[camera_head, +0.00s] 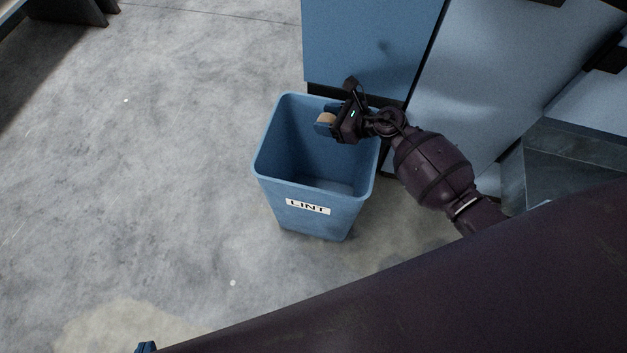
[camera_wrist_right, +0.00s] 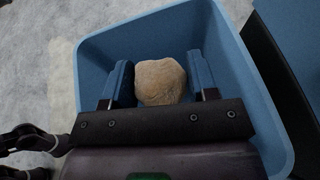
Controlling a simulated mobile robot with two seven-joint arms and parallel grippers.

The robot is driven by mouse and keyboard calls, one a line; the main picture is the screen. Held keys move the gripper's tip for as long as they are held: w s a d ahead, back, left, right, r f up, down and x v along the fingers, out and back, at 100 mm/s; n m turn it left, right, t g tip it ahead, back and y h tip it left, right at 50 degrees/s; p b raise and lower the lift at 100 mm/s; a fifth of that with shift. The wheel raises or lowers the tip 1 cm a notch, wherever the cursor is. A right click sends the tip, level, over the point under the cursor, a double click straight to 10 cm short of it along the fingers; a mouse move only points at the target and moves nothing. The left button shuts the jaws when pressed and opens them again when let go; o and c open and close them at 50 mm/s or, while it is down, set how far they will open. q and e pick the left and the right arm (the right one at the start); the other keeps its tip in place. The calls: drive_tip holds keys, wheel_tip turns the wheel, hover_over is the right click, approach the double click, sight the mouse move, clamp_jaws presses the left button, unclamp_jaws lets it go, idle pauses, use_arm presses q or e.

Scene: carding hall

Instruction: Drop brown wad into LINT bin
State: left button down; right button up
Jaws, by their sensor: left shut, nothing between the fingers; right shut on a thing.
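The blue LINT bin (camera_head: 315,190) stands upright on the floor, with its label on the near side. My right gripper (camera_head: 326,121) is over the back right part of the bin opening, shut on the brown wad (camera_head: 326,118). In the right wrist view, the tan-brown wad (camera_wrist_right: 160,82) sits between the two blue fingers, with the bin (camera_wrist_right: 262,95) around and below it. The part of the bin floor that I see in the head view is bare. Only a blue tip of my left gripper (camera_head: 146,347) shows at the bottom edge; it is shut and empty.
Blue machine panels (camera_head: 375,45) stand right behind the bin and to its right. The grey concrete floor (camera_head: 150,150) to the left of the bin is open. A dark object (camera_head: 70,10) stands at the top left edge.

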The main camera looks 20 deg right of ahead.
drive_tip(key=shift+f, duration=0.4)
drive_tip(key=shift+r, duration=0.15)
drive_tip(key=o, duration=1)
use_arm(q)
drive_tip(key=shift+s+a+r+n+p, duration=0.2)
drive_tip(key=shift+s+a+n+p, duration=0.1)
drive_tip(key=shift+p, duration=0.65)
use_arm(e)
drive_tip(key=v, duration=1)
drive_tip(key=shift+s+d+r, duration=0.1)
drive_tip(key=shift+s+d, duration=0.15)
use_arm(q)
drive_tip(key=shift+s, duration=0.1)
